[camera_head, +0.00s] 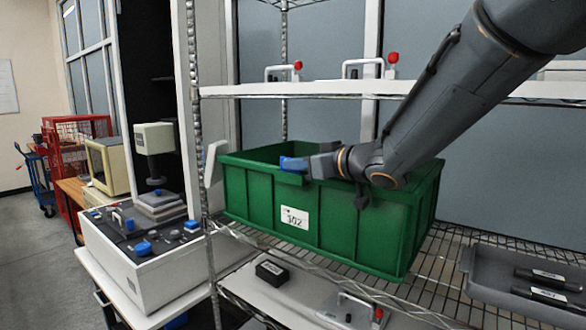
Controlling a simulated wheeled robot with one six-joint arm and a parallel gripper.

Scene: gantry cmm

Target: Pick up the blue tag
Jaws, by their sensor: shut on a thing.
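The blue tag (291,163) is a small blue piece at the front rim of the green bin, left of the bin's middle. My gripper (309,165) reaches in from the upper right over the bin and is shut on the tag. The tag sticks out to the left of the fingers. I cannot tell whether the tag is touching the rim. The fingers' far side is hidden.
The green bin (347,229) with a "302" label (294,217) stands on a wire shelf. A white shelf (330,88) with red-knobbed handles runs close above. A grey tray (484,262) with dark cylinders lies at right. A white-and-black bench unit (142,272) stands left.

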